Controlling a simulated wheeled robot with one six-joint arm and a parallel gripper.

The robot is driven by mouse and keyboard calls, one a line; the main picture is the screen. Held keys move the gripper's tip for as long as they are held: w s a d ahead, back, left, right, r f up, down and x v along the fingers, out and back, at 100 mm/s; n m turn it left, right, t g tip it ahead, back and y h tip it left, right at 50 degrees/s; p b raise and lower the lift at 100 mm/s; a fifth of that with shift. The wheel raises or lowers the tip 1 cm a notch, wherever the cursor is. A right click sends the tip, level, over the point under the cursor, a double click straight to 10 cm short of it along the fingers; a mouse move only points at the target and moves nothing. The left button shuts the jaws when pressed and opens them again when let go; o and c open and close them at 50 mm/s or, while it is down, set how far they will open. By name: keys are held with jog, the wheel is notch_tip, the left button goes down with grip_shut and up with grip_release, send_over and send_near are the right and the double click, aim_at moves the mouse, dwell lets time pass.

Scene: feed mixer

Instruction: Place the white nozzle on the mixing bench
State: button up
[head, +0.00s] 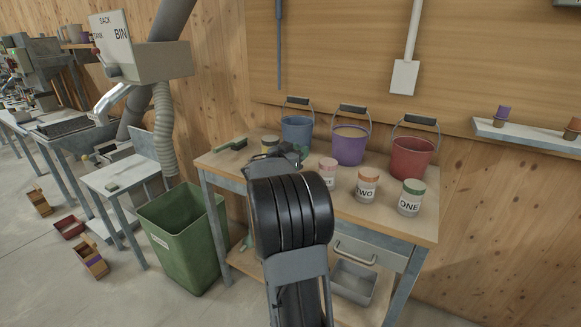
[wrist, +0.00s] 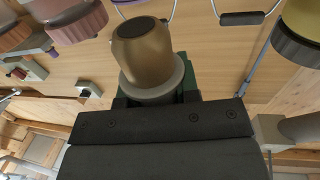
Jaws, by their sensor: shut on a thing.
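My gripper (wrist: 156,98) is shut on a brownish-gold, nozzle-like piece (wrist: 148,52) with a pale grey collar and a dark end. A green part shows just behind this piece. No plainly white nozzle shows. In the head view my gripper (head: 287,156) is over the back middle of the wooden-topped bench (head: 228,163), largely hidden by my arm. The held piece cannot be made out there. Whether it touches the bench top is unclear.
Blue (head: 297,130), purple (head: 348,147) and red (head: 411,158) buckets stand along the bench's back. Jars marked TWO (head: 366,186) and ONE (head: 411,198), a pink-lidded jar (head: 327,172) and a green brush (head: 231,145) share the top. A green bin (head: 183,240) stands left.

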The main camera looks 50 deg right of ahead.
jog(key=shift+w+a+f, duration=0.15)
jog(key=shift+w+f, duration=0.55)
jog(key=shift+f, duration=0.2)
jog(key=shift+w+a+f, duration=0.1)
jog(key=shift+w+f, duration=0.6)
jog(key=shift+f, duration=0.15)
notch_tip(320, 180, down, 3)
jog(key=shift+w+f, duration=0.15)
jog(key=shift+f, duration=0.05)
jog(key=shift+f+b, duration=0.2)
jog(key=shift+b, duration=0.3)
jog(key=o, duration=1)
jog(key=shift+r+p, duration=0.2)
jog(key=shift+p, duration=0.15)
